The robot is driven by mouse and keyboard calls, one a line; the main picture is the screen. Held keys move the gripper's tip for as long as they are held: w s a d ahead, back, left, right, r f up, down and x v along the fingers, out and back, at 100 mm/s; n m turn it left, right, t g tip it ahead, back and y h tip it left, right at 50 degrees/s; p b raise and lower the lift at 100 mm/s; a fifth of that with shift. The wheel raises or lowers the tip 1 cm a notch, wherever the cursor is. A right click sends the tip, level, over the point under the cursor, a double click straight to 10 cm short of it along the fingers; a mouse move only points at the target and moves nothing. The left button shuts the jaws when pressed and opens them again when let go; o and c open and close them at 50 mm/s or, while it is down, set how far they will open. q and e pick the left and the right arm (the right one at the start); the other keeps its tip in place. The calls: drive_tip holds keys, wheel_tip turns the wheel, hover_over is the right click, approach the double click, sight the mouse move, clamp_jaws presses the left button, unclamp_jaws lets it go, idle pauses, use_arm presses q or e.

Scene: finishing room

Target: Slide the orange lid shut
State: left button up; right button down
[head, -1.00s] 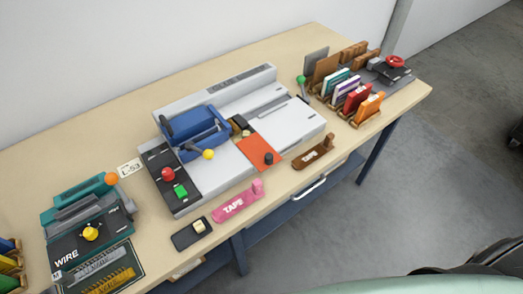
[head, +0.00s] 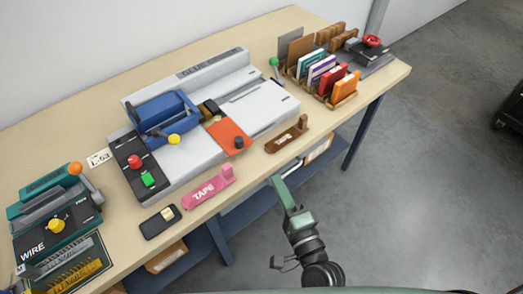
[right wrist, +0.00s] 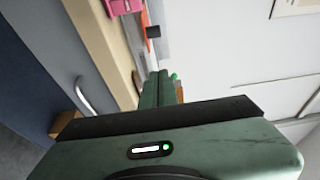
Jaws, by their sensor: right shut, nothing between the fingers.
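The orange lid (head: 228,132) lies flat on the grey-white machine (head: 265,115), near its front edge. A black knob (head: 239,142) stands on the lid. Behind the lid are a small black block (head: 210,106) and a brown part, next to the blue press (head: 165,115). My right gripper (head: 279,183) is green, shut and empty, in front of the table edge and apart from the lid. In the right wrist view its fingers (right wrist: 158,88) are together, and the black knob (right wrist: 153,31) shows beyond them. My left gripper is not in view.
A pink tape dispenser (head: 210,187) and a brown holder (head: 287,135) stand along the front of the table, flanking the lid's front. A black device (head: 160,221) lies at the front left. A rack of coloured booklets (head: 325,78) stands at the right.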

drive_tip(key=p+x, duration=0.2)
drive_tip(key=x, duration=0.7)
drive_tip(key=shift+w+a+r, duration=0.15)
drive_tip(key=shift+w+a, duration=0.05)
drive_tip(key=shift+w, duration=0.1)
drive_tip(key=w+a, duration=0.1)
drive_tip(key=a+p, duration=0.1)
drive_tip(key=a, duration=0.1)
drive_tip(key=shift+w, duration=0.35)
drive_tip(key=shift+w+a, duration=0.15)
drive_tip(key=shift+a, duration=0.2)
drive_tip(key=shift+w, duration=0.1)
